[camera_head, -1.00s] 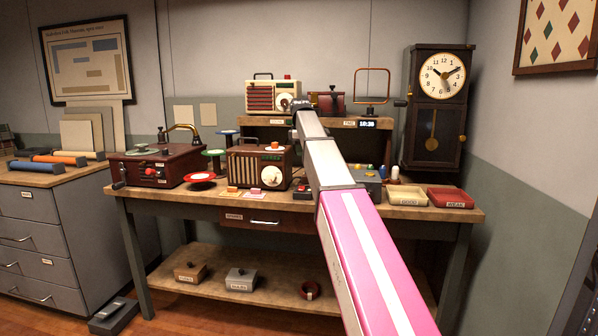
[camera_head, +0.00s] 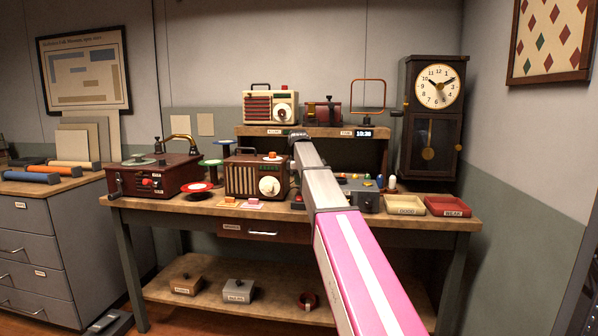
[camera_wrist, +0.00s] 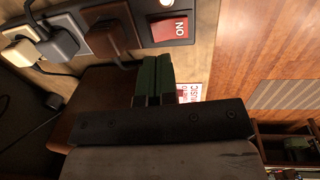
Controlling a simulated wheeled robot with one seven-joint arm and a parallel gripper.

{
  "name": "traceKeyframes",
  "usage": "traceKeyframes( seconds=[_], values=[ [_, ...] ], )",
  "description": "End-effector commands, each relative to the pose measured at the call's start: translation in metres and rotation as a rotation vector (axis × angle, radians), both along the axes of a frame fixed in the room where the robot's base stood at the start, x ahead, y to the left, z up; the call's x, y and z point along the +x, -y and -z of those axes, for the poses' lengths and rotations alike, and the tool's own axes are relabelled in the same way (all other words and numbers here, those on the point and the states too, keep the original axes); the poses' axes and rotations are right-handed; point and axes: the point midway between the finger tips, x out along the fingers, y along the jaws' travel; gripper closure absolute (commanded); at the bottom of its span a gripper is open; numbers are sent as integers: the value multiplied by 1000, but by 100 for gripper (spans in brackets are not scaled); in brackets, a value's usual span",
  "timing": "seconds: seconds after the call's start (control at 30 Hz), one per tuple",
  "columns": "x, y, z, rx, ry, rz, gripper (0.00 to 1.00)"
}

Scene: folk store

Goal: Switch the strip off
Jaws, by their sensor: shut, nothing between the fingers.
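In the wrist view the power strip (camera_wrist: 147,28) lies along the top edge, dark, with plugs (camera_wrist: 60,35) in it at the left. In the head view my wrist (camera_head: 298,137) is above the bench, and my arm hides much of the strip's area.
A brown radio (camera_head: 257,178) stands just left of my arm. A grey box with coloured knobs (camera_head: 362,195) and two trays (camera_head: 405,205) are to the right. A tall clock (camera_head: 432,120) stands at the back right. Cords run from the plugs (camera_wrist: 50,70).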

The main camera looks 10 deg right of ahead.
Motion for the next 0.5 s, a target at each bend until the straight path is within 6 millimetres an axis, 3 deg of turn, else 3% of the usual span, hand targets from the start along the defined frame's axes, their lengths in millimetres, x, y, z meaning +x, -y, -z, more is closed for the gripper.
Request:
traceKeyframes(
  seconds=[0.2,0.5],
  values=[
    [3,1,35,0,-1,0,100],
    [6,2,54,0,0,0,100]
  ],
)
